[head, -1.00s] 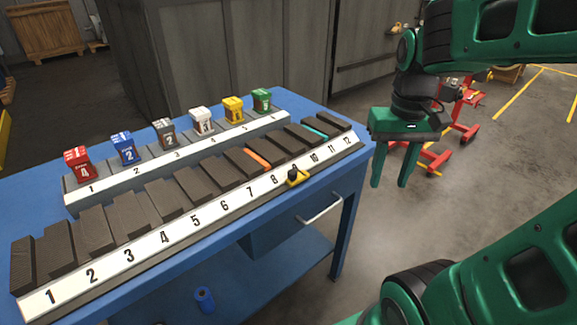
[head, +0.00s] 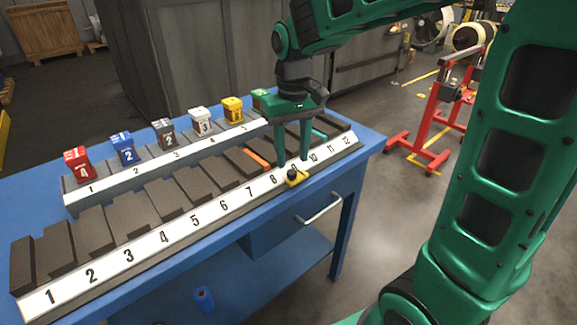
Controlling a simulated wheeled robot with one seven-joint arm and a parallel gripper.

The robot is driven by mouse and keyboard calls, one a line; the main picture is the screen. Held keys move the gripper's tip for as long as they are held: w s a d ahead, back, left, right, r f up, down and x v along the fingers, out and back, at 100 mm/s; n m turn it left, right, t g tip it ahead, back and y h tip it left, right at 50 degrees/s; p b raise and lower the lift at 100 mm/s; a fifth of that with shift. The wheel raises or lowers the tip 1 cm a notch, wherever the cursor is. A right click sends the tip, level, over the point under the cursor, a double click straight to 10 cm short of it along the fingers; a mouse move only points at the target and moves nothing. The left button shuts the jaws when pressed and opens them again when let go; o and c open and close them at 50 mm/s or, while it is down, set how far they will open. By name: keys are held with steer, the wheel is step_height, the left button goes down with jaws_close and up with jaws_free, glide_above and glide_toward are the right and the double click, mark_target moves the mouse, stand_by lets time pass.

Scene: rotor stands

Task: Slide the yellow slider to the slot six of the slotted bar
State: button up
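The slotted bar (head: 194,229) runs along the front of the blue table, with numbers 1 to 12 from left to right. The yellow slider (head: 297,178), with a black knob, sits on the bar's front edge, just below and right of the number 8, near 9. Slot six (head: 223,205) lies to its left. My gripper (head: 292,164) points down with its two green fingers apart, just above and behind the slider. Nothing shows between the fingers. I cannot tell whether a finger touches the knob.
A second, shorter bar (head: 136,184) behind holds several coloured numbered blocks, among them a red block (head: 78,163) and a yellow block (head: 233,110). Dark blocks of differing heights stand behind the numbers. A drawer handle (head: 318,208) juts from the table front. The bar's front edge left of the slider is clear.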

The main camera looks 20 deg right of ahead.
mark_target(292, 172)
steer(key=shift+f, duration=2)
